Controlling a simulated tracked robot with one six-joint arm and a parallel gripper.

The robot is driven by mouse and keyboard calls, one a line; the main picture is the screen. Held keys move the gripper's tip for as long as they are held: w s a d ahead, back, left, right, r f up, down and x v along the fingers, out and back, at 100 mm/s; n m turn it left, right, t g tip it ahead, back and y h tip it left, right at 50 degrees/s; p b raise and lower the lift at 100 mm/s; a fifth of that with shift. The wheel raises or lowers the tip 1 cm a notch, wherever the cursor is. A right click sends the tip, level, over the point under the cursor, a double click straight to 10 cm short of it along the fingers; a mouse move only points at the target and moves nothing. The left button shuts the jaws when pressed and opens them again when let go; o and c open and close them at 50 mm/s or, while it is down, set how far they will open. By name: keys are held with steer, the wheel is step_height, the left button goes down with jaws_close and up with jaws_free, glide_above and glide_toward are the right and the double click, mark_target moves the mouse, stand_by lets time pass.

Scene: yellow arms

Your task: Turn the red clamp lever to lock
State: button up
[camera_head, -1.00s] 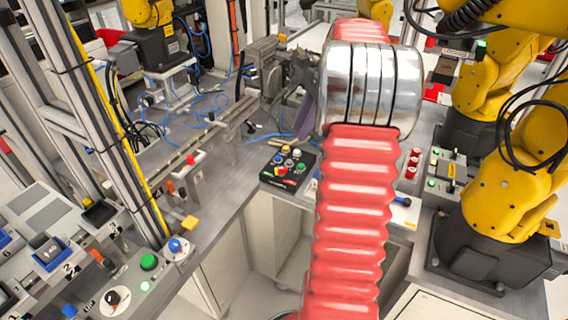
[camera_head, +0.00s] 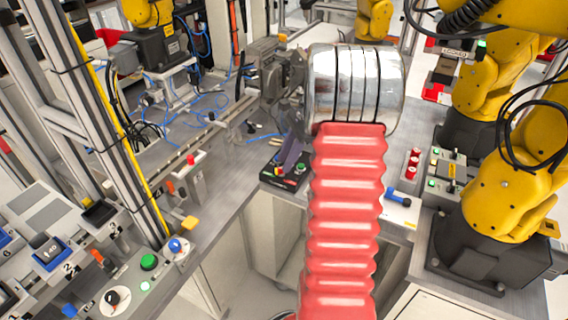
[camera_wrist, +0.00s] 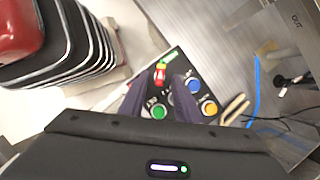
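The red clamp lever (camera_wrist: 160,73) is a small red handle on a black control box (camera_wrist: 178,62), with a green mark beside its far end. It shows in the wrist view between the tips of my gripper (camera_wrist: 159,80). The two dark purple fingers are apart, one on each side of it, and I see no clear contact. In the head view my gripper (camera_head: 288,160) hangs over the black box (camera_head: 268,172) and hides the lever and most of the buttons.
Green (camera_wrist: 159,111), blue (camera_wrist: 194,86) and yellow (camera_wrist: 209,107) buttons sit close to the lever on the box. A blue-handled item (camera_head: 398,198) and red buttons (camera_head: 413,160) lie to the right. Yellow robot arms (camera_head: 510,190) stand further right.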

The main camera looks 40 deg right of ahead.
steer(key=shift+x, duration=1.1)
steer(key=shift+c, duration=0.6)
jaws_close()
